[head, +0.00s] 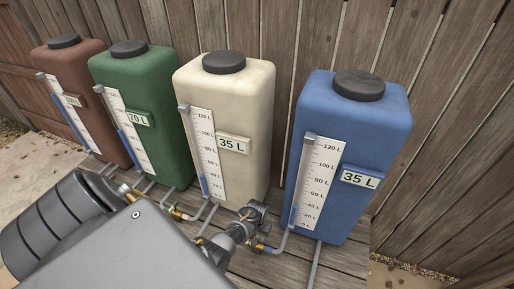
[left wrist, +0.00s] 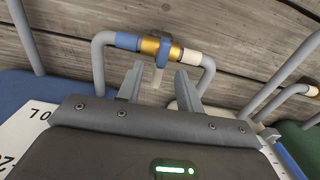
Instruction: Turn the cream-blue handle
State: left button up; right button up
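The cream-blue valve sits on a grey pipe low between the cream tank (head: 229,90) and the blue tank (head: 381,130). In the left wrist view its brass body (left wrist: 150,47) has a blue band on one side and a cream band on the other. Its small handle (left wrist: 160,67) points toward my left gripper (left wrist: 160,78). The two fingers are apart, one on each side of the handle; contact is not clear. In the head view the left gripper (head: 257,232) largely covers the valve, with some brass showing. My right gripper is not in view.
A green tank (head: 165,95) and a red-brown tank (head: 75,60) stand farther left. Another brass valve (head: 178,214) sits left of the left gripper, between the green and cream tanks. Grey pipes run over the wooden deck (head: 335,262). A plank fence stands behind.

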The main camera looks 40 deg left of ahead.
pick_arm(q)
notch_tip(320, 180, up, 8)
jog(key=shift+f, duration=0.2)
dwell(0.6)
